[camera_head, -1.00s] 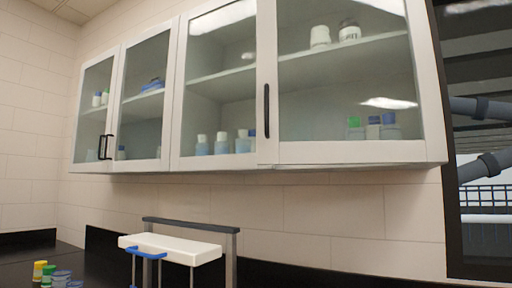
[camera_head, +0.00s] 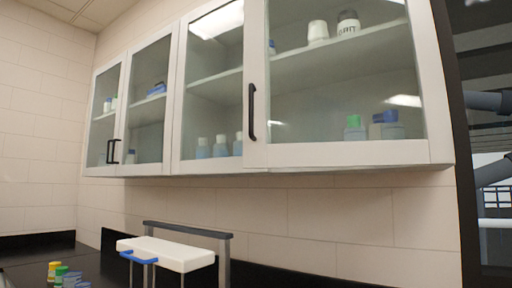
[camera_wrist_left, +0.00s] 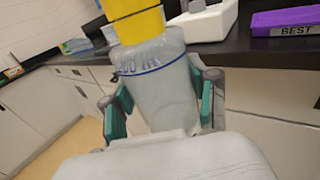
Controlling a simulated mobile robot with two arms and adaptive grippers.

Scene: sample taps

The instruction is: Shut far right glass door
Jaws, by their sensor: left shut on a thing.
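The far right glass door (camera_head: 347,154) is on the wall cabinet in the head view. It has a pale frame, clear glass and a black upright handle (camera_head: 252,112) on its left side. Its handle side appears to stand a little out in front of the door beside it; the gap itself is hard to see. My left gripper (camera_wrist_left: 162,100) shows only in the left wrist view, its fingers shut around a translucent bottle (camera_wrist_left: 158,72) with a yellow cap (camera_wrist_left: 137,22). No gripper is near the door in the head view. My right gripper is out of view.
The other glass doors (camera_head: 172,160) of the cabinet look shut. Bottles stand on the shelves inside. Below is a dark counter with a white-topped stand (camera_head: 168,253) and several capped bottles (camera_head: 62,274). The left wrist view shows a purple box (camera_wrist_left: 285,20) on a counter.

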